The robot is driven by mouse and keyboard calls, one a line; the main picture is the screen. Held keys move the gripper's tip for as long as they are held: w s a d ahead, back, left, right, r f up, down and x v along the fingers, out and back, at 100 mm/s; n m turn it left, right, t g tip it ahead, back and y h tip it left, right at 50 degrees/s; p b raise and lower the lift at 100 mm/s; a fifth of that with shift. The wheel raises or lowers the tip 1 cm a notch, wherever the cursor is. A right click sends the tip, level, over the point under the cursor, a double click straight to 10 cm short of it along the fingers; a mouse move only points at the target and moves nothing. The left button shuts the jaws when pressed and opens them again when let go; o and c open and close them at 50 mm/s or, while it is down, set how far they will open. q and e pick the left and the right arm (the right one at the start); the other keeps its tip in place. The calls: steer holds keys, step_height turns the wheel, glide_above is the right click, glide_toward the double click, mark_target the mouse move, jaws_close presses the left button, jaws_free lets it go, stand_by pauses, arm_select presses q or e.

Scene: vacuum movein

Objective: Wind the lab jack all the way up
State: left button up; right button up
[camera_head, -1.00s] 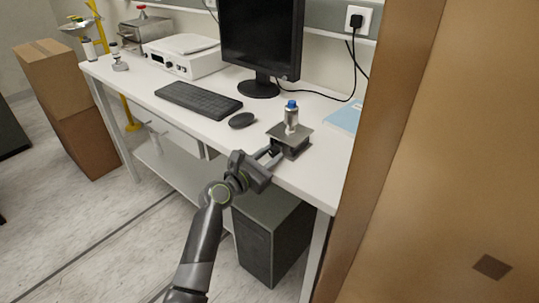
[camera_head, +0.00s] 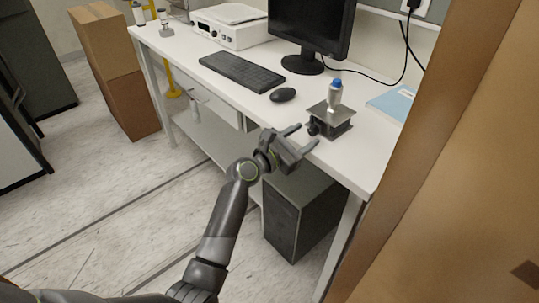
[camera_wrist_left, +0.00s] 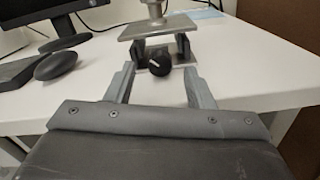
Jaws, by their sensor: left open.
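The lab jack (camera_head: 333,119) stands near the front edge of the white desk, its square top plate a little above its base. A small bottle with a blue cap (camera_head: 335,93) stands on the plate. The jack's black knob (camera_wrist_left: 159,63) faces my left gripper, and a pale line shows on it. My left gripper (camera_head: 306,137) is open at the desk's front edge, in front of the knob. In the left wrist view its fingers (camera_wrist_left: 160,86) are spread to either side, with the knob beyond and between them, apart from both. My right gripper is not in view.
A mouse (camera_head: 283,94), a keyboard (camera_head: 241,71) and a monitor (camera_head: 311,26) are on the desk left of and behind the jack. A blue folder (camera_head: 393,103) lies to the right. A brown panel (camera_head: 440,130) rises close on the right. A dark computer case (camera_head: 303,213) stands below.

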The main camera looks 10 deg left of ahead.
arm_select(q)
steer(key=v, duration=1.5)
